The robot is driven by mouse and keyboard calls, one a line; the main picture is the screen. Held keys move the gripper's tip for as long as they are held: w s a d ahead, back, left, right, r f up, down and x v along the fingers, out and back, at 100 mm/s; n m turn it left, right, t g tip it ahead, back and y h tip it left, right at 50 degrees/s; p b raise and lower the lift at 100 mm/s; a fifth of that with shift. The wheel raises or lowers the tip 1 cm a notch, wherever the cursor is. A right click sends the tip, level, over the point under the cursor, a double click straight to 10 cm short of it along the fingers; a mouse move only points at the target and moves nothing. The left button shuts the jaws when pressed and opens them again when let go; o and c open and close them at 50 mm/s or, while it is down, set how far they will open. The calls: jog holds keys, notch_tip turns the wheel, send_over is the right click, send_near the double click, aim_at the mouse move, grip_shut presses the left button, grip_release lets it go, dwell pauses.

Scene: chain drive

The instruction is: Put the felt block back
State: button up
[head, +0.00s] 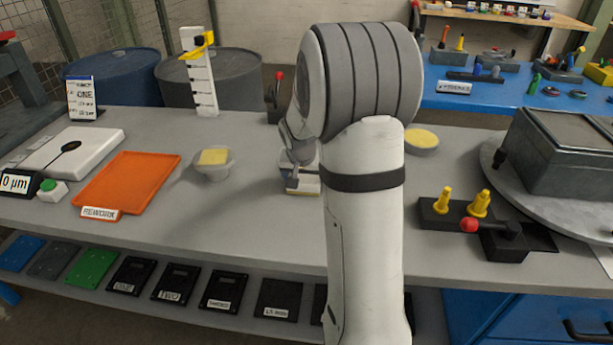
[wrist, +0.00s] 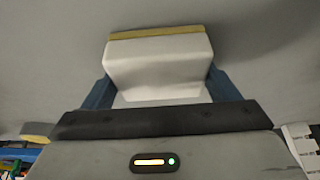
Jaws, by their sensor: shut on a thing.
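The felt block (wrist: 160,62) is a white, stepped block with a tan-yellow felt layer along its far edge in the wrist view. My gripper (wrist: 160,90) is shut on it, with a blue finger against each side. In the head view the felt block (head: 303,188) shows low at the bench top, just left of my arm, with its yellowish layer at the bottom. My gripper (head: 302,170) is above it there, partly hidden by my wrist. I cannot tell whether the block touches the bench.
A round dish with yellow filling (head: 422,140) is right of my arm. A white upright stand (head: 199,85) is behind. A black fixture with yellow pegs (head: 455,215) stands at right.

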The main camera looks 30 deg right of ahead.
jog(key=o, duration=0.5)
jog(key=shift+f, duration=0.1)
jog(key=o, duration=0.4)
jog(key=shift+s+r, duration=0.1)
jog(key=shift+r, duration=0.4)
jog(key=p+v, duration=0.1)
jog(key=v, duration=1)
jog(key=s+a+n+y, duration=0.1)
jog(key=s+a+n, duration=0.1)
jog(key=s+a, duration=0.2)
jog(key=s+a+f+n+g, duration=0.1)
jog(key=s+a, duration=0.4)
jog(key=s, duration=0.6)
jog(key=s+a+n+y, duration=0.1)
jog(key=s+a+n, duration=0.2)
jog(key=s, duration=0.4)
jog(key=shift+s+a+f+n+g+y, duration=0.2)
jog(key=shift+a+f+n+g+y, duration=0.15)
jog(key=shift+a, duration=0.35)
